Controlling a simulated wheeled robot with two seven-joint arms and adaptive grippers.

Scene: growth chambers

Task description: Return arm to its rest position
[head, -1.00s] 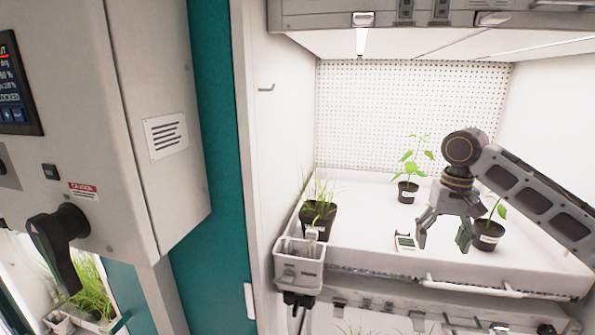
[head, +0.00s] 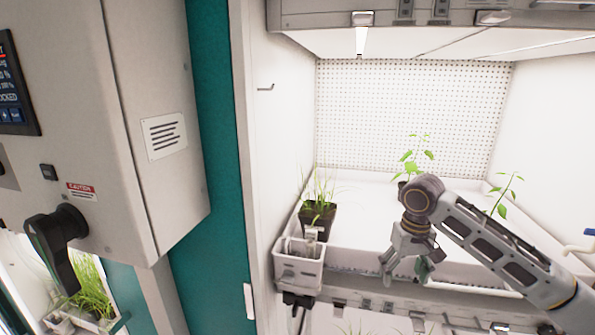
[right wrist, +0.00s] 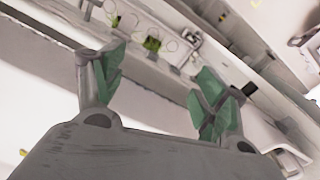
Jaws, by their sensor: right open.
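My right gripper (head: 405,272) is open and empty in the head view, at the front edge of the growth chamber's white tray (head: 350,255). Its green-padded fingertips also show spread apart in the right wrist view (right wrist: 160,95), with nothing between them. My right arm reaches in from the lower right and hides the pot of the plant (head: 502,195) at the right. It also partly covers the middle plant (head: 412,160). My left gripper does not show.
A dark pot of grass (head: 317,217) stands at the tray's left, behind a small grey caddy (head: 298,262) hung at the front corner. A control cabinet (head: 150,60) with a black handle (head: 60,250) fills the left. A shelf edge runs below the tray.

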